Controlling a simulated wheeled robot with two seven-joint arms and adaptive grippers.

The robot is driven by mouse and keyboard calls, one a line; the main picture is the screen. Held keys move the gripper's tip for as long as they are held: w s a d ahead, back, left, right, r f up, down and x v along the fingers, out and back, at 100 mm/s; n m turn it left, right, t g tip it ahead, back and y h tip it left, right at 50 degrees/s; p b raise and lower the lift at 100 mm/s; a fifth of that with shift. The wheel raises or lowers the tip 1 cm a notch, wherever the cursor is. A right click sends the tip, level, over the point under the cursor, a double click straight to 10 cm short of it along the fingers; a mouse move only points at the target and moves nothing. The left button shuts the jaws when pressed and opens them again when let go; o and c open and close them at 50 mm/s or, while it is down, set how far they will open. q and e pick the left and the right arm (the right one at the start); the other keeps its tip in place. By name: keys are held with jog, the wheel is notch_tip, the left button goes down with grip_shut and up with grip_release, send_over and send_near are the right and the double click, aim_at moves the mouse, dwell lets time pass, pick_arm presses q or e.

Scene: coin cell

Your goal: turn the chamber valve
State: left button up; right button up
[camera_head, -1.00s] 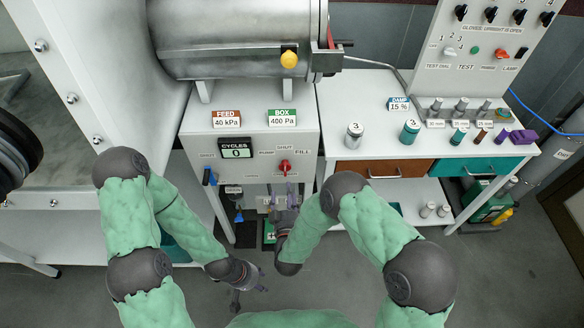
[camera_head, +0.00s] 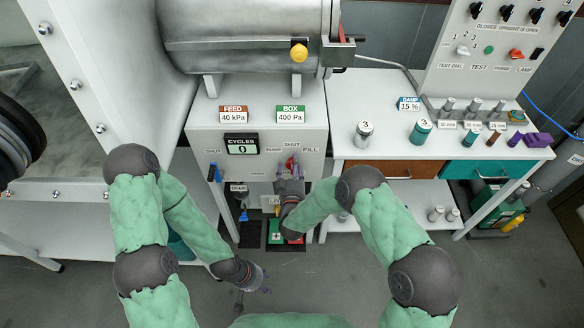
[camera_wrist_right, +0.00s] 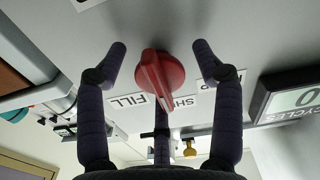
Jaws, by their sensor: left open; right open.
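The chamber valve is a red knob (camera_wrist_right: 160,82) on the light panel, with labels FILL, SHUT and a partly hidden one around it. In the head view the red knob (camera_head: 291,162) shows just beyond my right gripper (camera_head: 290,172), which covers part of it. In the right wrist view my right gripper (camera_wrist_right: 162,58) is open, with one finger on each side of the knob and visible gaps between. My left gripper (camera_head: 264,280) is open and empty, low over the floor, away from the panel.
A blue-handled lever (camera_head: 214,172) is at the panel's left. A CYCLES display (camera_head: 241,145) reads 0. The metal chamber (camera_head: 250,40) with a yellow knob (camera_head: 299,53) is above. The white bench (camera_head: 385,140) at right carries jars and vials.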

jog(key=c, duration=1.1)
jog(key=shift+c, duration=0.2)
jog(key=shift+n, duration=0.4)
jog(key=n+b, duration=0.1)
jog(key=n, duration=0.3)
jog(key=shift+n, duration=0.4)
jog(key=shift+o, duration=0.4)
jog(key=shift+n, duration=2.2)
jog(key=shift+a, duration=0.1)
